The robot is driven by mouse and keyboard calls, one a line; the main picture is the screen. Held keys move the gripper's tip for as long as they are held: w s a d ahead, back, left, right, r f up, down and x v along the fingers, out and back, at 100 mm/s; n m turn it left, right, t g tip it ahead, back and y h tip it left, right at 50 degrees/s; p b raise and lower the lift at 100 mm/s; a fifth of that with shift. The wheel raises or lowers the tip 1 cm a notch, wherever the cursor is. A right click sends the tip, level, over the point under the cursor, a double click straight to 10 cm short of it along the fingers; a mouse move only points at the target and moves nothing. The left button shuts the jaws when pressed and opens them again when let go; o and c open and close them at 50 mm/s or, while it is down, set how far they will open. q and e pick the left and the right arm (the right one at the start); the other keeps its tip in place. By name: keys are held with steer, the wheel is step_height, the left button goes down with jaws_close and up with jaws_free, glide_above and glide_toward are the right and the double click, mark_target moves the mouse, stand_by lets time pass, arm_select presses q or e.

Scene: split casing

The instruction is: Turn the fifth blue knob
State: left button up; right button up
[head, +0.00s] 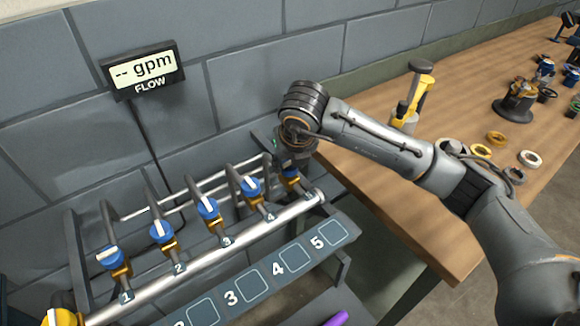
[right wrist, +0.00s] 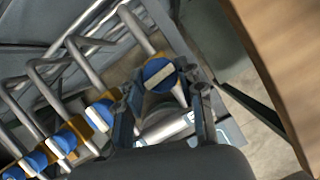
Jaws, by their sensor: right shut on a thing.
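A row of blue knobs with white bars sits on a silver pipe manifold (head: 240,243), numbered from 1 at left. Knob one (head: 113,260), knob two (head: 162,234), knob three (head: 208,209) and knob four (head: 251,188) stand free. The fifth blue knob (head: 291,175) is at the right end, mostly hidden by my right gripper (head: 294,163). In the right wrist view, the fifth knob (right wrist: 160,74) lies between the two fingers of my right gripper (right wrist: 164,82), which is shut on it. Its white bar is tilted. My left gripper is not in view.
A flow display (head: 143,71) on the block wall reads "-- gpm". Grey bent pipes rise behind the knobs. A numbered panel (head: 262,279) lies in front. A wooden bench (head: 370,165) with tools and rings stands at right. A purple object (head: 337,319) shows at the bottom.

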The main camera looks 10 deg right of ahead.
steer(key=shift+m, duration=0.4)
steer(key=o, duration=1.2)
steer(key=shift+r, duration=0.1)
steer(key=v, duration=1.1)
steer(key=shift+s+a+r, duration=0.15)
steer(key=shift+a+r, duration=0.05)
steer(key=shift+r, duration=0.2)
